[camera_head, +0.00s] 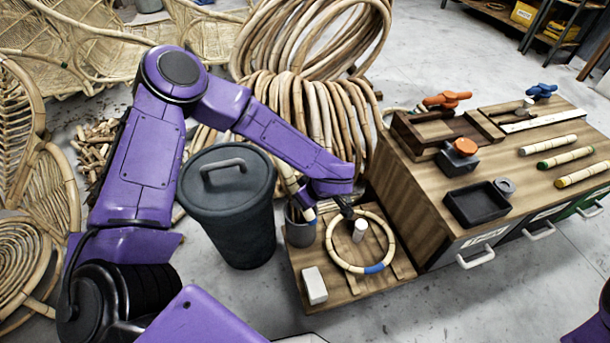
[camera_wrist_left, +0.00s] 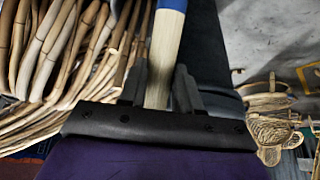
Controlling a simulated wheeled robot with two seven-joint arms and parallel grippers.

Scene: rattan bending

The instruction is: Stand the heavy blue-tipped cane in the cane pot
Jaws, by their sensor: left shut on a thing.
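A pale cane (camera_head: 291,184) with a blue end slants down at the mouth of the grey cane pot (camera_head: 299,232), its blue end low at the rim. I cannot tell whether that end is inside the pot or just in front of it. My left gripper (camera_head: 342,206) is beside and above the pot. In the left wrist view, the cane (camera_wrist_left: 160,70) runs between the two fingers (camera_wrist_left: 158,92), which are shut on it, with the blue part at the top edge. My arm hides part of the cane in the head view. My right gripper is out of view.
The pot stands on a low wooden platform (camera_head: 340,285) with a blue-banded rattan ring (camera_head: 333,252), a white peg (camera_head: 360,230) and a white block (camera_head: 314,285). A dark lidded bin (camera_head: 232,225) stands left. A wooden bench (camera_head: 425,205) with short canes stands right; rattan coils (camera_head: 300,110) rise behind.

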